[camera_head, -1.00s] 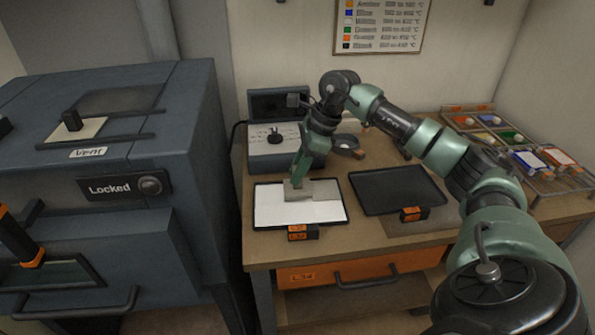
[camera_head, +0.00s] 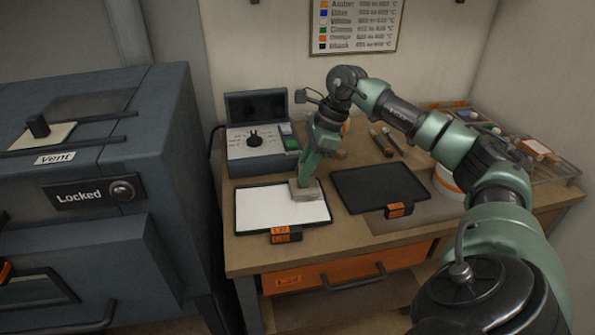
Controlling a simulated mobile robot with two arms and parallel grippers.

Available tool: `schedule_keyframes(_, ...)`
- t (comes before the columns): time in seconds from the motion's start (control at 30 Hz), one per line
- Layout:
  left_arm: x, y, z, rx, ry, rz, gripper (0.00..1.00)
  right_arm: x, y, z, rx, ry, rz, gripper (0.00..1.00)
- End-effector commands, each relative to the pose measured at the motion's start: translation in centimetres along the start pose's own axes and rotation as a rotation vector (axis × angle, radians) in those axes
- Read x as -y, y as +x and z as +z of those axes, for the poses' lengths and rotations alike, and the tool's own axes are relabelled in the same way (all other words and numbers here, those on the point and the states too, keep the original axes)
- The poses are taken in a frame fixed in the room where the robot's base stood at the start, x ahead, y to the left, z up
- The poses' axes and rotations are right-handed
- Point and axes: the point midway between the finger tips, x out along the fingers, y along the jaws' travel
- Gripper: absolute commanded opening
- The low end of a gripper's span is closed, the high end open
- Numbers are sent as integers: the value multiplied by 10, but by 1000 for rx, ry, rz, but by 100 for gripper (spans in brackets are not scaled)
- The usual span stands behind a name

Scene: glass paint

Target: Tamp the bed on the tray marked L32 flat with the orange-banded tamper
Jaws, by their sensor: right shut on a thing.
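The left tray (camera_head: 238,222) lies on the bench and holds a flat-looking, even white bed (camera_head: 275,212). Its front tag (camera_head: 284,235) is orange on black; the lettering is small and seems to read L32. My right gripper (camera_head: 306,170) points down over the tray's right rear part. It is shut on the tamper, whose pale grey-beige block (camera_head: 304,193) is at the bed's right side. I cannot tell whether the block touches the bed. The gripper hides the tamper's handle, and no orange band shows. My left gripper is out of view.
A dark, empty-looking tray (camera_head: 380,187) lies right of the white bed. A controller box (camera_head: 258,138) stands behind. Loose tools (camera_head: 383,143), a white pot (camera_head: 448,182) and a rack (camera_head: 560,165) are further right. A kiln marked Locked (camera_head: 95,215) stands left of the bench.

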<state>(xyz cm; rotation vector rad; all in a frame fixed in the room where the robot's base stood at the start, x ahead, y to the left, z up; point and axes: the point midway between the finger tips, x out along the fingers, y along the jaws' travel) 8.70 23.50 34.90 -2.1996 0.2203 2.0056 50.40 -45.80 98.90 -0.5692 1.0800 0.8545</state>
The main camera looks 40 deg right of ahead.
Motion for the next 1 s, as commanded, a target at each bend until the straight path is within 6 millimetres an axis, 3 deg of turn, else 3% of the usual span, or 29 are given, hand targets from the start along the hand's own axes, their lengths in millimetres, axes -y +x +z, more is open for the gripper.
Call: schedule_keyframes(1.0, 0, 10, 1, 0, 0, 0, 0, 0, 14, -6, 1, 0, 0, 0)
